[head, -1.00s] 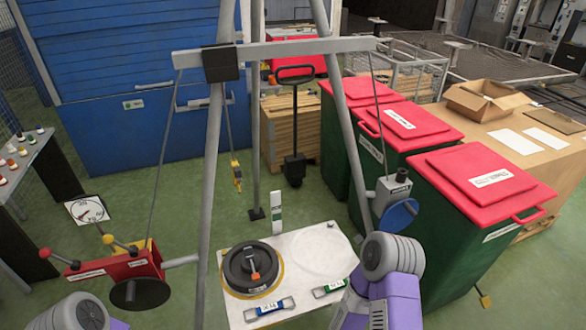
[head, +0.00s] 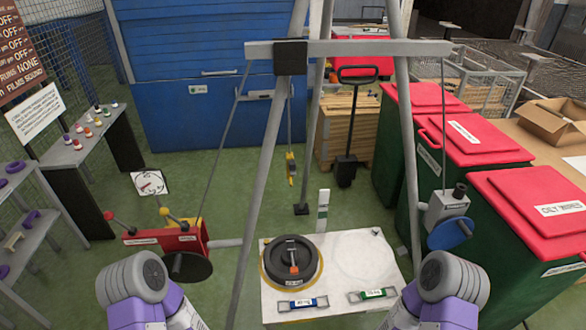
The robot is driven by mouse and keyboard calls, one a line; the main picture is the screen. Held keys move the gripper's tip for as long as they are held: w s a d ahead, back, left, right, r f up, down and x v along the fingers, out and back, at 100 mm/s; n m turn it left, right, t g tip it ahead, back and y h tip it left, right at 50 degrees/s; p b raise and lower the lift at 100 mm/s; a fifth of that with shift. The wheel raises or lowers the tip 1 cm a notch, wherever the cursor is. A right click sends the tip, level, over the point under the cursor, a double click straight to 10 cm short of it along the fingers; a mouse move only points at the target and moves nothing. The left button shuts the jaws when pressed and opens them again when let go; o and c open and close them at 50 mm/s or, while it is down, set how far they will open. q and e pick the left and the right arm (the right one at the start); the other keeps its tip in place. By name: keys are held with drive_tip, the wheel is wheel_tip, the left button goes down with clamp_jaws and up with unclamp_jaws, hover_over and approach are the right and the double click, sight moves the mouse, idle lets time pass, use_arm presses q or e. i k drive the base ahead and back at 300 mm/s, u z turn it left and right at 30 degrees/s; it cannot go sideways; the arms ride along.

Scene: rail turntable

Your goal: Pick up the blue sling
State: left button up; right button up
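The blue sling (head: 302,304) lies flat near the front edge of a white board (head: 345,312), left of the middle, with a pale label on it. A green sling (head: 373,294) lies to its right on the same board. Only my rounded purple and grey arm links show, at the bottom left and bottom right of the head view. Neither gripper's fingers are in view. Nothing touches the blue sling.
A black round weight (head: 291,264) sits on the board behind the blue sling. A grey frame with a crossbar (head: 350,48) straddles the board. A red winch box (head: 165,240) is at left, a grey box with blue wheel (head: 450,233) at right. Red-lidded bins (head: 535,200) stand right.

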sight(311, 302)
drive_tip(key=z, duration=0.85)
drive_tip(key=i, duration=0.7)
drive_tip(key=u, duration=2.15)
